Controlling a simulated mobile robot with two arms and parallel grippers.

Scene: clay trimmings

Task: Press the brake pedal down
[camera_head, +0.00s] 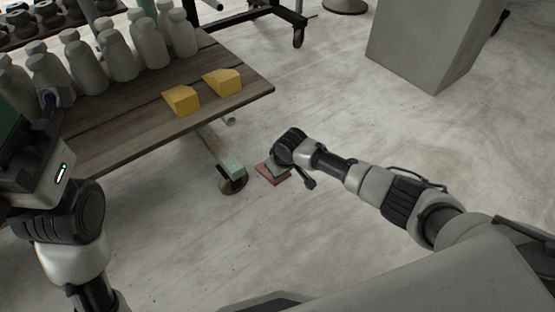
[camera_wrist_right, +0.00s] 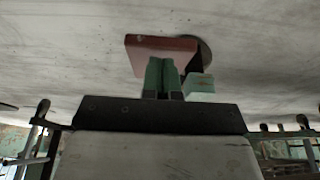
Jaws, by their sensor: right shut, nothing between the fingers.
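The brake pedal, a flat reddish-brown plate (camera_head: 266,174), sits low by the caster wheel (camera_head: 232,185) at the cart's near corner. In the right wrist view the plate (camera_wrist_right: 150,44) is just beyond the fingertips of my right gripper (camera_wrist_right: 161,66). Those green fingers are closed together and empty, and their tips overlap the plate's edge in the picture. I cannot tell whether they touch it. In the head view my right wrist partly covers the plate and hides the fingertips. My left gripper's body (camera_head: 36,165) is at the left edge; its fingertips are not visible.
The cart's wooden top (camera_head: 130,133) carries several pale bottles (camera_head: 117,57) and two yellow blocks (camera_head: 182,100) (camera_head: 222,81). The cart's pale green leg (camera_head: 222,155) stands beside the pedal. A grey block (camera_head: 425,45) stands at the back right. The floor between is clear.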

